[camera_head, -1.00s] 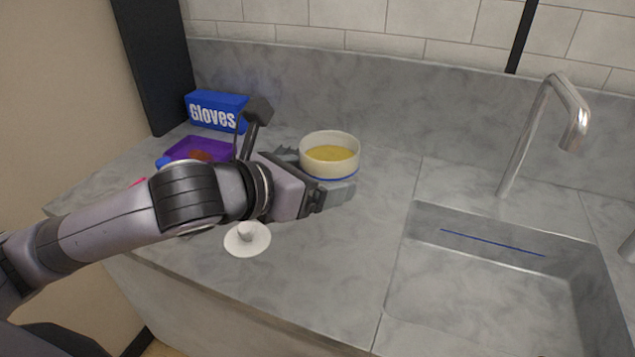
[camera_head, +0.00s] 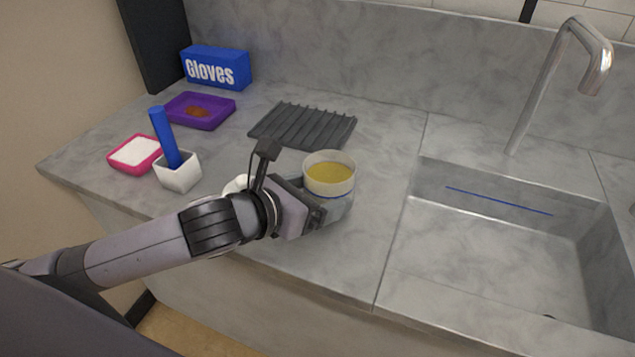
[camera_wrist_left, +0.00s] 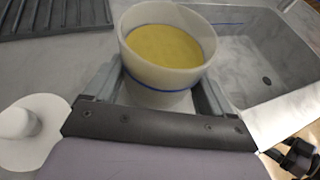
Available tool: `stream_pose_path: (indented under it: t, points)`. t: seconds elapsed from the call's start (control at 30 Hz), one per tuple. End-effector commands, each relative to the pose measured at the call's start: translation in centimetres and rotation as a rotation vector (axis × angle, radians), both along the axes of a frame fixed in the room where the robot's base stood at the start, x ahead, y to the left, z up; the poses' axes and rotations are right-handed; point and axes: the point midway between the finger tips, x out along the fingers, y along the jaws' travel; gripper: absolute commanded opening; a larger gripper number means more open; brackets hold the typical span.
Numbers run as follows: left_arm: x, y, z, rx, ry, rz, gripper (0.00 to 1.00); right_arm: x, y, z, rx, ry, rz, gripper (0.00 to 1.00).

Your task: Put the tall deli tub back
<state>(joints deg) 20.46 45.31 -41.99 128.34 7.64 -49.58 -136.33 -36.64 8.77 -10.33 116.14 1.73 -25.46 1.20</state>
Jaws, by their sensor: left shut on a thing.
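The tall deli tub (camera_head: 330,168) is a whitish round tub with a blue line around it and yellow contents. It is upright in my left gripper (camera_head: 325,205), near the counter's front edge left of the sink. In the left wrist view the tub (camera_wrist_left: 165,85) sits between the two fingers of the left gripper (camera_wrist_left: 160,90), which are shut on it. Whether its base touches the counter is hidden.
A dark ribbed mat (camera_head: 303,126) lies behind the tub. A white lid with a knob (camera_wrist_left: 25,130) is beside the gripper. A white cup with a blue stick (camera_head: 178,172), pink tray (camera_head: 134,168), purple tray (camera_head: 225,115) and Gloves box (camera_head: 216,69) stand left. The sink (camera_head: 480,260) is right.

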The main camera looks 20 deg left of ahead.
Motion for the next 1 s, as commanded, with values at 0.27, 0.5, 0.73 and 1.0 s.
stream_pose_path:
  t: [0.27, 0.5, 0.73, 1.0]
  points:
    - [0.0, 0.0, -2.5, 0.000, 0.000, 0.001, 0.54, 0.2, 0.1, -0.4, 0.006, -0.004, -0.002, 0.65]
    - [0.0, 0.0, -2.5, 0.000, -0.001, 0.000, 0.54, 0.2, 0.1, -0.3, 0.007, -0.003, -0.001, 0.65]
    - [0.0, 0.0, -2.8, 0.000, -0.001, 0.000, 0.93, 0.2, 0.2, -0.4, 0.008, -0.002, -0.001, 0.65]
    - [0.0, 0.0, -2.7, 0.000, -0.001, 0.000, 1.00, 0.2, 0.2, -0.4, 0.009, -0.002, -0.002, 0.65]
